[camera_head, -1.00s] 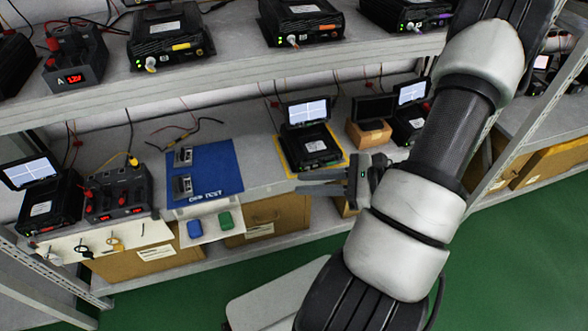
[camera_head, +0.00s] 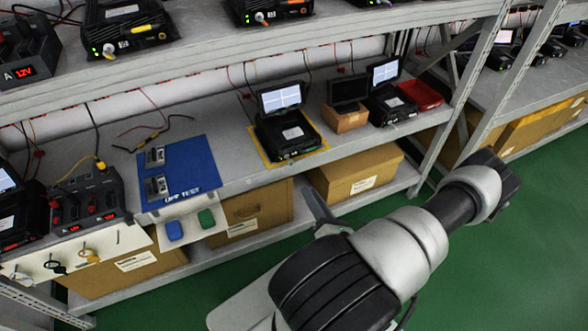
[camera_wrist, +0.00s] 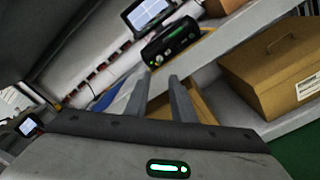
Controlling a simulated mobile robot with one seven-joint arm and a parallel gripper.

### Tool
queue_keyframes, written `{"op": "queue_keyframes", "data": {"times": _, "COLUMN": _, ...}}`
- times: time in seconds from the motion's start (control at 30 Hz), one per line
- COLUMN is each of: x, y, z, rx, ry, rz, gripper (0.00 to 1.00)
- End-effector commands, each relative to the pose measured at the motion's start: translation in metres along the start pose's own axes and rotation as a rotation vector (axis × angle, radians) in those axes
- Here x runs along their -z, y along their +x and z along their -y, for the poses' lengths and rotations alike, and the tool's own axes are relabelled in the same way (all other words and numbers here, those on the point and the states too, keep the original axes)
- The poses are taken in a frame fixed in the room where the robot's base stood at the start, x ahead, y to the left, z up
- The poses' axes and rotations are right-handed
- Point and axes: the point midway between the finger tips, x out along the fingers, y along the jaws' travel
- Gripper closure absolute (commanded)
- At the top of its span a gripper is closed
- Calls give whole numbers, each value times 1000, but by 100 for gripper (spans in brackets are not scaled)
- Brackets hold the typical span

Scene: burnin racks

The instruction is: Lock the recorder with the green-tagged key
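A black recorder (camera_head: 288,133) with a raised lit screen sits on a yellow-edged mat on the middle shelf. It also shows in the wrist view (camera_wrist: 170,41), beyond my fingers. My gripper (camera_wrist: 160,88) has its two fingers apart with nothing between them. In the head view it is low in front of the shelf, mostly hidden behind my arm. Keys (camera_head: 88,256) hang on a white panel at lower left, with pale, black and yellow tags. I cannot make out a green tag there. A green piece (camera_head: 207,218) lies in a small white holder beside a blue piece (camera_head: 174,230).
A blue "OFF TEST" mat (camera_head: 190,165) holds two metal parts. Another recorder (camera_head: 390,103), a small brown box (camera_head: 345,119) and a red tray (camera_head: 421,94) stand to the right. Cardboard boxes (camera_head: 357,173) fill the lower shelf. A shelf upright (camera_head: 460,95) stands at right; green floor is clear.

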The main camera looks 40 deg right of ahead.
Motion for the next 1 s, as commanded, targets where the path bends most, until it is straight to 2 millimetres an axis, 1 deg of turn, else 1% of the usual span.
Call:
{"op": "queue_keyframes", "data": {"times": 0.03, "x": 1, "y": 12, "z": 0, "rx": -4, "ry": -1, "rz": -2, "gripper": 77}}
{"op": "queue_keyframes", "data": {"times": 0.3, "x": 2, "y": 71, "z": 0, "rx": -4, "ry": -1, "rz": -1, "gripper": 77}}
{"op": "queue_keyframes", "data": {"times": 0.5, "x": 1, "y": 105, "z": 0, "rx": -3, "ry": -2, "rz": -2, "gripper": 77}}
{"op": "queue_keyframes", "data": {"times": 0.6, "x": 1, "y": 115, "z": 0, "rx": -2, "ry": -2, "rz": -2, "gripper": 77}}
{"op": "queue_keyframes", "data": {"times": 0.7, "x": 1, "y": 122, "z": 0, "rx": -3, "ry": -2, "rz": -3, "gripper": 77}}
{"op": "queue_keyframes", "data": {"times": 1.0, "x": 0, "y": 124, "z": 0, "rx": -1, "ry": -1, "rz": -2, "gripper": 77}}
